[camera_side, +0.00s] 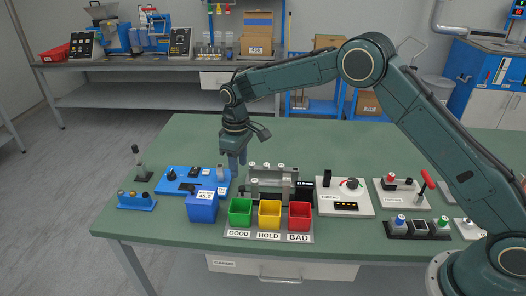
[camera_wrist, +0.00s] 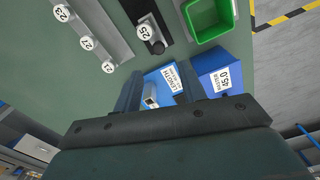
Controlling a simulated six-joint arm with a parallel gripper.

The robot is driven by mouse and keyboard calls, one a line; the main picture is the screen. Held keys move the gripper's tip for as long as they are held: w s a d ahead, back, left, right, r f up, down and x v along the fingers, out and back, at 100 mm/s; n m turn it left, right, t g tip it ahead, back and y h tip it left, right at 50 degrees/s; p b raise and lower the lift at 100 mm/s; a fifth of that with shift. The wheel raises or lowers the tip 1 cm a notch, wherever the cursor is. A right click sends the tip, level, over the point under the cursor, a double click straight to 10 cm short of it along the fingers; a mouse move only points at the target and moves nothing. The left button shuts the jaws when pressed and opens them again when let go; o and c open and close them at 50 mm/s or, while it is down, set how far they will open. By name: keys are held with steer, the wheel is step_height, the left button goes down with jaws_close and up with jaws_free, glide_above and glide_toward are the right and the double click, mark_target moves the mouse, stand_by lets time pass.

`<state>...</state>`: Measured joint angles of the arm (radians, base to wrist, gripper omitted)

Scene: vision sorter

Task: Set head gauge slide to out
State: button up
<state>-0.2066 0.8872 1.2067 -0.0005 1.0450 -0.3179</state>
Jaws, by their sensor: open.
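My gripper (camera_side: 237,172) points down over the right end of the blue gauge block (camera_side: 178,180). In the wrist view my gripper (camera_wrist: 158,84) has its two fingers apart, with a small silver post (camera_wrist: 150,98) between them, apparently not clamped. Behind the post is a blue face with a white label reading LENGTH (camera_wrist: 169,77). The block carries black knobs on its left part. I cannot tell for certain which part is the head gauge slide; no label naming it is readable. The gripper hides some of the block's right end.
A blue MASTER 45.0 box (camera_side: 202,208) stands in front of the block. Green (camera_side: 240,212), yellow (camera_side: 270,213) and red (camera_side: 300,215) bins stand to its right. A grey rack (camera_side: 270,184) with numbered white caps is close right of my gripper. The table behind is clear.

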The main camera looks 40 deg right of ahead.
step_height(320, 180, up, 6)
steer(key=shift+r, duration=0.25)
stand_by(0.4)
steer(key=s+d+r+m+t, duration=0.15)
steer(key=s+d+r, duration=0.25)
steer(key=s+r, duration=0.5)
steer(key=s+d+r+m+t, duration=0.15)
steer(key=s+d+r, duration=0.25)
steer(key=s+r, duration=0.45)
steer(key=s+d+f+m+t, duration=0.1)
steer(key=s+d, duration=0.1)
steer(key=s, duration=0.9)
steer(key=s+d+f+m+t, duration=0.1)
steer(key=s+d+f+m, duration=0.1)
steer(key=s, duration=0.9)
steer(key=shift+s+f+t, duration=0.15)
steer(key=shift+s+t, duration=0.05)
steer(key=shift+t, duration=0.1)
steer(key=shift+c, duration=0.2)
